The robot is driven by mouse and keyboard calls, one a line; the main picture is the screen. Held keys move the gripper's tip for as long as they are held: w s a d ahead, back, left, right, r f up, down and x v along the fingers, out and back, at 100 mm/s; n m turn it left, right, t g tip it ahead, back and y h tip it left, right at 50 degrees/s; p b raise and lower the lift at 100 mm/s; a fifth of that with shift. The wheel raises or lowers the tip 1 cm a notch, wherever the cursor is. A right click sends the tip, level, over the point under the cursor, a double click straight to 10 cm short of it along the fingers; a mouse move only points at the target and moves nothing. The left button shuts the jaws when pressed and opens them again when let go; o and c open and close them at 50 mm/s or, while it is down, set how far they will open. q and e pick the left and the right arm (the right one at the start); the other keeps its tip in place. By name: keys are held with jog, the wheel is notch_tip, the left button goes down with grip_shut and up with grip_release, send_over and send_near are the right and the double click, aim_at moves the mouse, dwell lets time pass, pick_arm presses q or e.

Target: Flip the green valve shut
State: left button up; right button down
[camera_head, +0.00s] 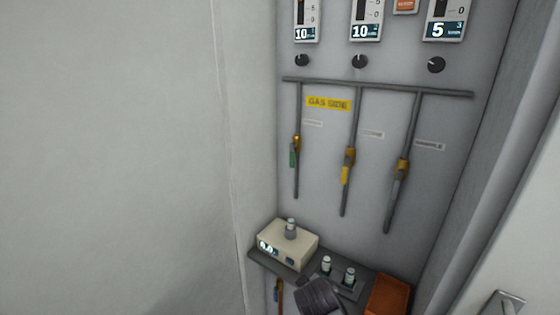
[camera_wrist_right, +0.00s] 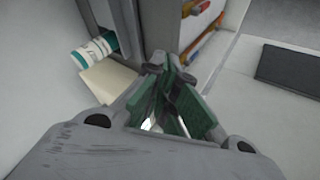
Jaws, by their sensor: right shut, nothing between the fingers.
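The green valve (camera_head: 293,157) is on the leftmost of three vertical pipes on the grey panel, below a yellow "GAS SIDE" label. Its green handle hangs down along the pipe, below a brass body. My right gripper (camera_wrist_right: 168,74) shows in the right wrist view with its green-padded fingers closed together and nothing between them. I cannot make out the green valve in that view. No gripper can be clearly made out in the head view, and my left gripper is not seen.
A yellow-handled valve (camera_head: 346,169) and a grey-handled valve (camera_head: 399,181) hang on the neighbouring pipes. Below is a shelf with a cream device (camera_head: 287,247), small vials (camera_head: 327,264) and an orange tray (camera_head: 389,294). A plain wall (camera_head: 120,150) fills the left.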

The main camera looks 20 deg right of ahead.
jog(key=w+r, duration=0.2)
jog(key=w+r+n+t+h, duration=0.1)
jog(key=w+r, duration=0.1)
jog(key=w+a+r+t, duration=0.1)
jog(key=w+r, duration=0.1)
jog(key=w, duration=0.1)
jog(key=shift+r+n+h, duration=0.1)
jog(key=shift+n+h, duration=0.2)
jog(key=shift+n, duration=0.1)
jog(key=n+t+h, duration=0.5)
jog(key=t, duration=0.1)
send_near(293, 155)
jog(key=a, duration=0.1)
jog(key=w+a+f, duration=0.1)
jog(key=a, duration=0.2)
jog(key=shift+w+f, duration=0.35)
jog(key=shift+w, duration=0.05)
jog(key=shift+w+d, duration=0.1)
jog(key=p+x, duration=0.2)
jog(key=x, duration=0.7)
jog(key=shift+w+d, duration=0.2)
jog(key=shift+w, duration=0.1)
jog(key=shift+w+f, duration=0.1)
jog(key=shift+f, duration=0.1)
